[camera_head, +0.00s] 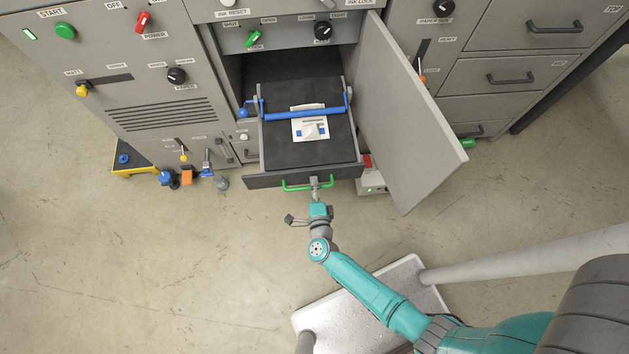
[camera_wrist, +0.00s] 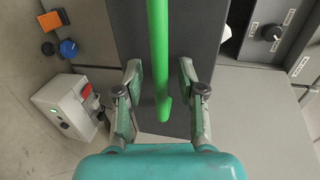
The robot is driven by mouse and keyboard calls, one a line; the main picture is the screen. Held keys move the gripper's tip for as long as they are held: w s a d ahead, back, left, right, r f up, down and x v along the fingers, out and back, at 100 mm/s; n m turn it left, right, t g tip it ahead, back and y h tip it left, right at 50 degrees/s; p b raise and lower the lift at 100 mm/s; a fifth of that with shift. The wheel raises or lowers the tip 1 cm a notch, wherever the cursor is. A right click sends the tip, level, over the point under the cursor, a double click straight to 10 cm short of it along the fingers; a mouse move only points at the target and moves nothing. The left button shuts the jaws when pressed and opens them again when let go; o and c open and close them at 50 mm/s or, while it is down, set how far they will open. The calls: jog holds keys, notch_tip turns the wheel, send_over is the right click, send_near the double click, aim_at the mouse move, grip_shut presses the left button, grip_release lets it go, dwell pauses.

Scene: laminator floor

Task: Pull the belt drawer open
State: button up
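The belt drawer (camera_head: 252,181) stands pulled out of the grey cabinet, with a green bar handle (camera_head: 294,187) on its front. The handle runs up and down the middle of the wrist view (camera_wrist: 158,55). On the drawer's dark bed lie a blue roller bar (camera_head: 304,115) and a white sheet with blue marks (camera_head: 311,128).
An open grey door (camera_head: 405,120) stands to the right of the drawer. A white box with a red switch (camera_head: 372,183) sits on the floor below it, also in the wrist view (camera_wrist: 66,108).

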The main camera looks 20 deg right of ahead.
jog(key=v, duration=1.2)
dwell(0.3)
jog(key=shift+d, duration=0.1)
dwell(0.5)
